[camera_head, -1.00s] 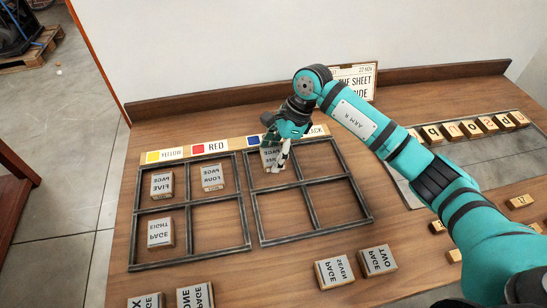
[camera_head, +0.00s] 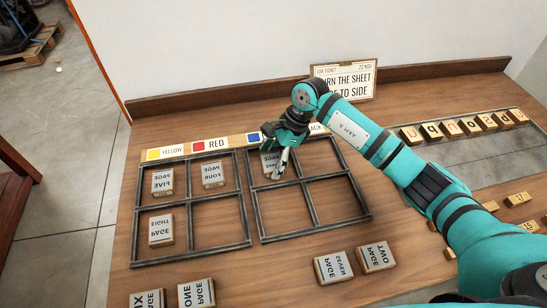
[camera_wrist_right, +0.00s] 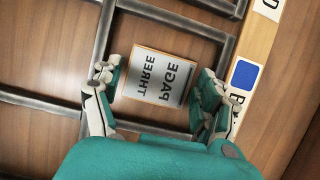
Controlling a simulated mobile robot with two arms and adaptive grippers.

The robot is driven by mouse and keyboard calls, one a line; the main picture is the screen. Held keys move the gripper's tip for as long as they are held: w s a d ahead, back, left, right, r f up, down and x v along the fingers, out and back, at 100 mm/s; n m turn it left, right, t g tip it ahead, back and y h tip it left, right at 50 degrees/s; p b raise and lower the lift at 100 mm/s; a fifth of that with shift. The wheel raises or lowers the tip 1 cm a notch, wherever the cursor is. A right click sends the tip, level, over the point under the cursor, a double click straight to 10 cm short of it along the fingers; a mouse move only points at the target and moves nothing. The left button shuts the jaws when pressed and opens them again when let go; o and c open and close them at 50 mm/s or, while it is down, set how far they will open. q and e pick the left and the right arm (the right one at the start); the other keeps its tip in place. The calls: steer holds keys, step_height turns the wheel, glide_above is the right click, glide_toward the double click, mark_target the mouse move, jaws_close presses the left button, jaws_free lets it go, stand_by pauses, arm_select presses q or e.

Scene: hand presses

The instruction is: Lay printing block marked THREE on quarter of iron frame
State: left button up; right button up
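The block marked PAGE THREE (camera_wrist_right: 160,78) lies within the bars of the right iron frame (camera_head: 314,235), in its upper-left quarter. In the head view the block (camera_head: 269,164) is partly hidden by my right gripper (camera_head: 276,160). In the right wrist view my right gripper (camera_wrist_right: 161,84) has its fingers apart, one on each side of the block, with narrow gaps showing. My left gripper is not in view.
The left iron frame (camera_head: 190,258) holds blocks FIVE (camera_head: 162,181), FOUR (camera_head: 213,174) and EIGHT (camera_head: 160,230). Blocks SEVEN (camera_head: 333,267) and TWO (camera_head: 376,256) lie in front of the right frame. A type tray (camera_head: 455,152) is at right.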

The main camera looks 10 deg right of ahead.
steer(key=shift+r, duration=0.25)
steer(key=b+v, duration=0.1)
steer(key=v, duration=1.1)
steer(key=shift+a, duration=0.1)
